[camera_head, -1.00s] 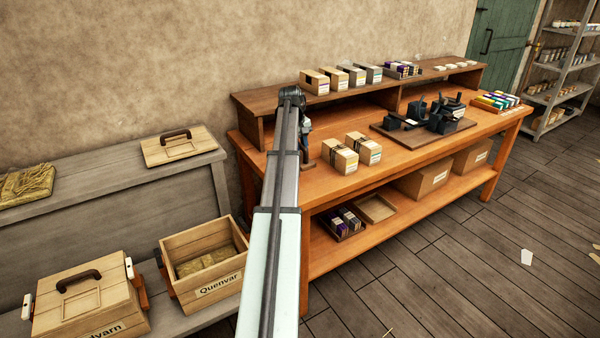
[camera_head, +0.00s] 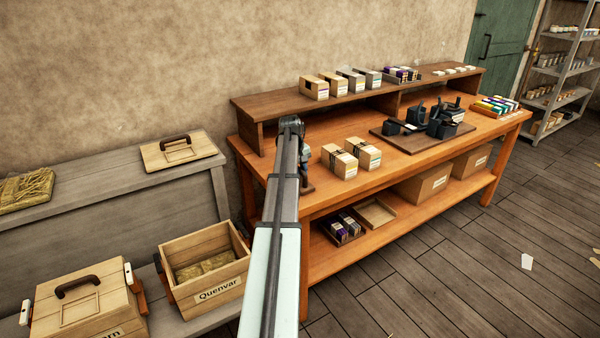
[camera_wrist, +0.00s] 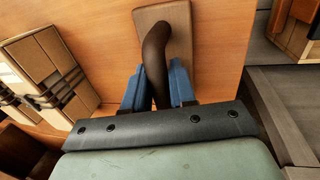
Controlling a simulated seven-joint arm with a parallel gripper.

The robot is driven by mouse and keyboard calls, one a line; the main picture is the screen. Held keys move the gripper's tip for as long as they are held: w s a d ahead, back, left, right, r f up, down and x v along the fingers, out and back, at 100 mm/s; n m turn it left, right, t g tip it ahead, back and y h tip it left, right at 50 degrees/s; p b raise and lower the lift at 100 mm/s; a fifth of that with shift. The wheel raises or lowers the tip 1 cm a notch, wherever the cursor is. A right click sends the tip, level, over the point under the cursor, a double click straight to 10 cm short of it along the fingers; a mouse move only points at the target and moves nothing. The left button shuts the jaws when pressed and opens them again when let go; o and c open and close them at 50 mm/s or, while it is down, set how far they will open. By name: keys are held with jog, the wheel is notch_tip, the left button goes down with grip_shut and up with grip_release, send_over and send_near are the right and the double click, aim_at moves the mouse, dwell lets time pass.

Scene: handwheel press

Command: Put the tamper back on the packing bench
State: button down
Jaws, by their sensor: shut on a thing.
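The tamper has a dark, curved handle (camera_wrist: 157,55) and a flat brown block (camera_wrist: 181,38) as its base. In the wrist view my gripper (camera_wrist: 158,85) has its blue fingers closed around the handle. In the head view my gripper (camera_head: 305,162) is at the left end of the orange packing bench (camera_head: 375,180), with the tamper's base (camera_head: 307,188) below it near the front edge. My arm hides part of the bench there. I cannot tell whether the base touches the top.
Two strapped cartons (camera_head: 340,161) stand on the bench just right of the tamper. A dark board (camera_head: 400,139) with black tools lies farther right. A raised shelf (camera_head: 270,105) runs along the back. The open Quenvar crate (camera_head: 205,265) stands at the lower left.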

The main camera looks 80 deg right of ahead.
jog(key=shift+f, duration=0.1)
jog(key=c, duration=0.9)
grip_release()
jog(key=r, duration=0.4)
jog(key=w+a+r, duration=0.1)
jog(key=r, duration=0.7)
jog(key=shift+w+a, duration=0.3)
jog(key=shift+a, duration=0.1)
